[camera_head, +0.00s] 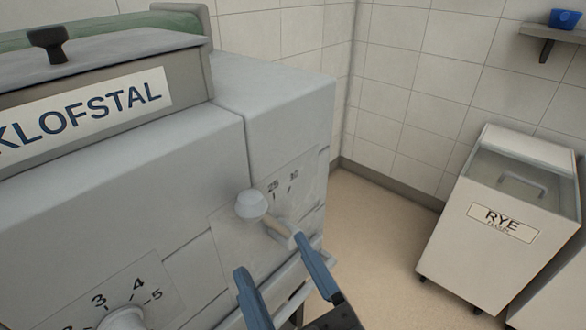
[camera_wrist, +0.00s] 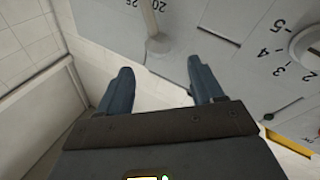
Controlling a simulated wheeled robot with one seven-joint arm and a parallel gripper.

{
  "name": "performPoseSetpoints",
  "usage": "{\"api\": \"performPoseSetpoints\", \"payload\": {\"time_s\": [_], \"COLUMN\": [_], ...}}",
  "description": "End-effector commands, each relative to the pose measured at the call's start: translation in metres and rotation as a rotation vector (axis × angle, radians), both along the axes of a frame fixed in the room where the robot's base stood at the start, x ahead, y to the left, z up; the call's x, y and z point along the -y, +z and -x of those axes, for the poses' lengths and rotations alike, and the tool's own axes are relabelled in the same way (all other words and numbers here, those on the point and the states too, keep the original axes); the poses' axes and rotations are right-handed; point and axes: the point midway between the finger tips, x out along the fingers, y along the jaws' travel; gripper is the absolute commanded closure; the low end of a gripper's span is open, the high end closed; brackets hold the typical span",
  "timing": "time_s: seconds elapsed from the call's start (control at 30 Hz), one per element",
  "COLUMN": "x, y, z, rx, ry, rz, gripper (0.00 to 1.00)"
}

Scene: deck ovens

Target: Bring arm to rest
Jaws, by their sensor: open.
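My gripper (camera_head: 278,278) is open, with its two blue fingers spread apart and nothing between them. It is in front of the grey machine (camera_head: 190,170) in the head view, close to a pale lever knob (camera_head: 252,204) on a dial marked 25 and 30. In the wrist view my gripper (camera_wrist: 160,92) points toward the machine's panel, and the lever's shaft (camera_wrist: 150,18) and base show just beyond the fingertips. I cannot tell whether a finger touches the lever. A second dial (camera_head: 124,318) with numbers up to 5 is at the lower left.
A sign reading KLOFSTAL (camera_head: 85,115) is on the machine's upper part, below a black knob (camera_head: 48,44). A white wheeled bin marked RYE (camera_head: 500,222) stands at the right. A blue bowl (camera_head: 563,18) sits on a wall shelf (camera_head: 555,33). The floor (camera_head: 375,225) between is clear.

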Motion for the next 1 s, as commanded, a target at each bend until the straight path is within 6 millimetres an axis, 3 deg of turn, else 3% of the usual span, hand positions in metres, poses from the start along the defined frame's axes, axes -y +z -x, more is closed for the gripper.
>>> {"api": "performPoseSetpoints", "payload": {"time_s": [0.17, 0.37, 0.5, 0.7, 1.0], "x": [0.016, 0.077, 0.122, 0.177, 0.23], "y": [-0.009, -0.04, -0.056, -0.065, -0.055], "z": [0.006, 0.037, 0.071, 0.128, 0.213], "rx": [-0.033, -0.157, -0.253, -0.38, -0.533], "ry": [-0.02, -0.102, -0.175, -0.291, -0.462], "rz": [-0.003, -0.033, -0.071, -0.132, -0.23], "gripper": [0.33, 0.33, 0.33, 0.33, 0.33]}}
